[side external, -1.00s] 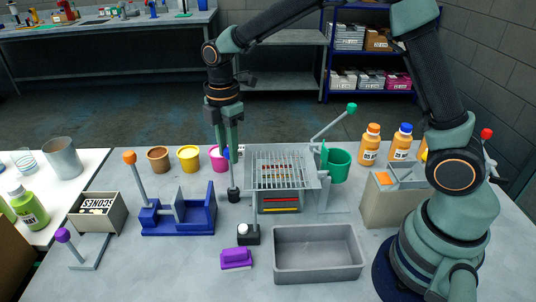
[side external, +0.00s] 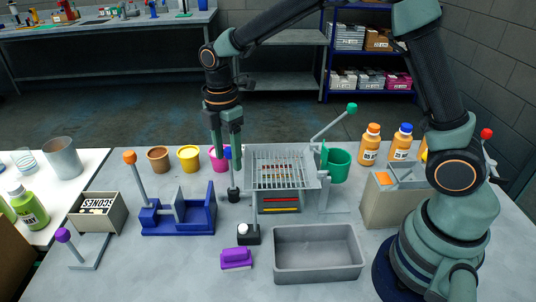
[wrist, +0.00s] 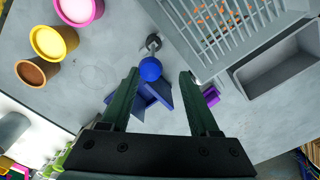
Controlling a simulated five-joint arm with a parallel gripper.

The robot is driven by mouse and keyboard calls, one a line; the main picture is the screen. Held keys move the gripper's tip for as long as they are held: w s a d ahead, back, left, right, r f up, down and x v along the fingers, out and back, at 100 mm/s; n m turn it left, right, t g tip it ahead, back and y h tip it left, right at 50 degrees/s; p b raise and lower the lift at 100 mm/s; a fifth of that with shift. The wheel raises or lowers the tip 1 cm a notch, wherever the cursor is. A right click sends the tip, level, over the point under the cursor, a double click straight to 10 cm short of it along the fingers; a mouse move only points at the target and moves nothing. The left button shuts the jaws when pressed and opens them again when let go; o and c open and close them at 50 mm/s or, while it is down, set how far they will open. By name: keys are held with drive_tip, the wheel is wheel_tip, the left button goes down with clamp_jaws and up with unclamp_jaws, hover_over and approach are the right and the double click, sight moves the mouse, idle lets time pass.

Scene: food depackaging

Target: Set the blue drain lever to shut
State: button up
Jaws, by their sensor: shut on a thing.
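The blue drain lever is a thin upright stem with a round blue knob (wrist: 150,68) on a small dark base (side external: 234,195). It stands just left of the slatted grey drain rack (side external: 282,165). In the side view the stem looks nearly upright, with a slight lean. My gripper (side external: 226,153) comes down from above, its fingertips at the knob. It is shut on the knob, which sits between the fingertips (wrist: 160,73) in the wrist view, nearer the left finger. One finger partly hides the knob in the side view.
Pink (side external: 218,158), yellow (side external: 188,157) and brown (side external: 158,159) cups stand behind and left. A blue fixture with an orange-knobbed lever (side external: 178,220) is at left. A grey bin (side external: 318,268) and purple block (side external: 236,258) lie in front. A green-knobbed lever (side external: 351,108) rises at right.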

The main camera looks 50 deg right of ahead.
wheel_tip(320, 180, up, 12)
idle(0.5)
drive_tip(key=shift+w, duration=0.1)
drive_tip(key=s+d+m+t, duration=0.5)
drive_tip(key=s+d+m, duration=0.5)
drive_tip(key=s+m, duration=0.4)
drive_tip(key=m, duration=0.3)
drive_tip(key=shift+s+m+t, duration=0.35)
drive_tip(key=shift+m+t, duration=0.05)
